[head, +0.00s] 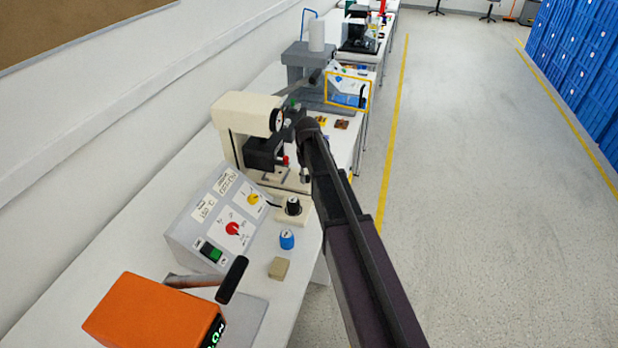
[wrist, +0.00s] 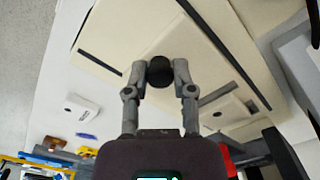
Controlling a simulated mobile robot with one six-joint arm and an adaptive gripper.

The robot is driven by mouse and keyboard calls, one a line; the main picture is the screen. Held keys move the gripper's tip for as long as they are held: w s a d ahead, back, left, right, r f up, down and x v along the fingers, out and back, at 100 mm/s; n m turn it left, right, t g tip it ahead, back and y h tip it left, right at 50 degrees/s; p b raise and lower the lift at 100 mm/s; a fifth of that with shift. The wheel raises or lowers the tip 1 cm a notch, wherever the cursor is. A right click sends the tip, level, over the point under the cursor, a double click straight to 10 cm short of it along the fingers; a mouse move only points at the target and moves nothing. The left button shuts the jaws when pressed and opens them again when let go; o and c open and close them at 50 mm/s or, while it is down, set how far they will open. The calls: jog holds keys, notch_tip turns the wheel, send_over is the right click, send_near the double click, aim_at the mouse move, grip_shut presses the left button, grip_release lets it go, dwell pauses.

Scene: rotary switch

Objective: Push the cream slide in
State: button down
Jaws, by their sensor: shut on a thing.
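My gripper (wrist: 159,72) is shut on a round black knob (wrist: 160,68) in the wrist view, one finger on each side. A broad cream panel with dark strips (wrist: 145,30) fills the view just beyond the knob; I take it for the cream slide or the part around it. How far in the slide sits I cannot tell. In the head view the cream press (head: 240,108) stands on the bench, with my arm reaching in from the lower right to its front. My wrist and arm cover the fingers and the knob there.
The grey control box (head: 215,222) is nearer on the bench, then the orange device (head: 155,312). A blue cap (head: 287,240), a tan block (head: 278,268) and a black knob on a cream base (head: 293,206) lie along the front. The floor to the right is clear.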

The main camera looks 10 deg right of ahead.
jog(key=shift+c, duration=2.3)
grip_release()
jog(key=shift+s+d, duration=0.1)
jog(key=shift+d, duration=0.05)
jog(key=shift+s+r+p, duration=0.3)
jog(key=shift+r+p, duration=0.35)
jog(key=s+d+r+t+y+p, duration=0.1)
jog(key=s+r+t+p, duration=0.3)
jog(key=r+p, duration=0.6)
jog(key=shift+v, duration=0.9)
jog(key=shift+a+f, duration=0.1)
jog(key=shift+f, duration=0.1)
jog(key=b+x, duration=0.8)
jog(key=x, duration=0.1)
jog(key=b+x, duration=0.4)
jog(key=shift+w, duration=0.35)
jog(key=shift+f, duration=0.1)
